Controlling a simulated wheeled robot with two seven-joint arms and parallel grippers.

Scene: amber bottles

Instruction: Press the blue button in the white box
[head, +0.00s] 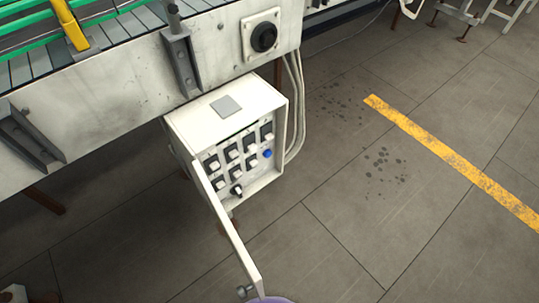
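The white box (226,111) hangs under the side of the conveyor, and its front is open. Inside is a panel with several black-and-white switches (233,153) and a dark knob (237,190). The blue button (267,153) is small and round, at the right side of the panel, and nothing covers it. The box's door (230,232) is swung open toward me and seen nearly edge-on, with a small latch (243,291) at its near end. Neither of my grippers can be made out in the head view.
The conveyor (110,85) with green rails runs above the box, with a black rotary knob (264,37) on its side. Grey conduits (296,110) run down beside the box. Open floor with a yellow stripe (450,160) lies to the right.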

